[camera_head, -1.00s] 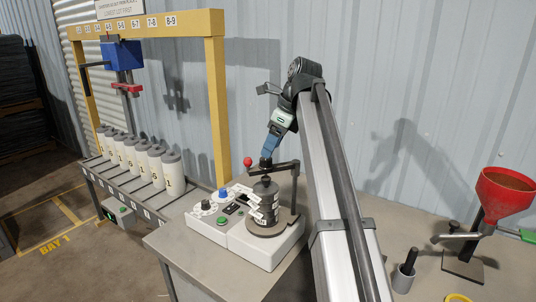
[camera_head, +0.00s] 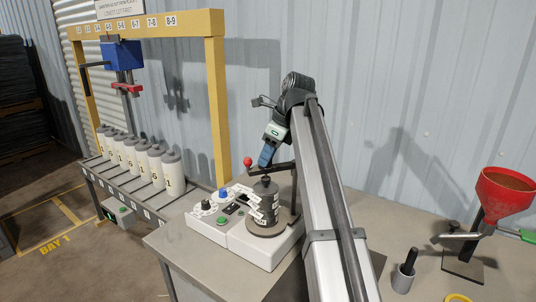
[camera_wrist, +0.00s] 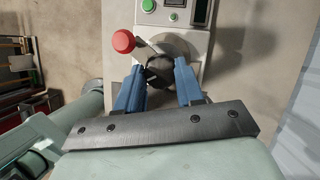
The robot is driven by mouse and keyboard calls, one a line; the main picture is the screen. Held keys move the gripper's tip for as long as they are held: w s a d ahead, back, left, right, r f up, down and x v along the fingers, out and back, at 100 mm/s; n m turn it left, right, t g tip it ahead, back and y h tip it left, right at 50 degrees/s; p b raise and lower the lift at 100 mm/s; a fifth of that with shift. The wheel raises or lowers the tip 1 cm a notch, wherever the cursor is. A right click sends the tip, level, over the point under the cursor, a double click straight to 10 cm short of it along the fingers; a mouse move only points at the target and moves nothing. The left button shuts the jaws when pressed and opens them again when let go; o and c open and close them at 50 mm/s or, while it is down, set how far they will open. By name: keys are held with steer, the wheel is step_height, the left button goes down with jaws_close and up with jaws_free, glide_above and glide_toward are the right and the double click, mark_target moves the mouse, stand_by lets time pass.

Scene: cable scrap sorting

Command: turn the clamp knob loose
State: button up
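The clamp knob (camera_wrist: 160,67) is dark and round, and in the wrist view it sits between the two blue fingers of my gripper (camera_wrist: 159,74). The fingers stand on either side of it with little or no gap; whether they press on it I cannot tell. In the head view my gripper (camera_head: 265,163) is over the top of the dark stacked cylinder (camera_head: 265,192), and its fingertips hide most of the knob. A dark clamp arm (camera_head: 281,168) reaches across from a post on the white machine base (camera_head: 265,250).
A red ball (camera_head: 248,161) on a lever stands close left of the fingers; it also shows in the wrist view (camera_wrist: 123,41). A control panel (camera_head: 212,222) with blue and green knobs adjoins the machine.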

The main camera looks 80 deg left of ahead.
steer(key=c, duration=0.5)
steer(key=shift+n, duration=0.3)
steer(key=shift+a+n+h, duration=0.15)
steer(key=shift+n+h, duration=0.35)
steer(key=shift+n, duration=0.7)
steer(key=shift+n+g+h, duration=0.4)
steer(key=shift+n+h, duration=0.2)
steer(key=shift+n, duration=0.9)
steer(key=o, duration=1)
steer(key=shift+o, duration=0.2)
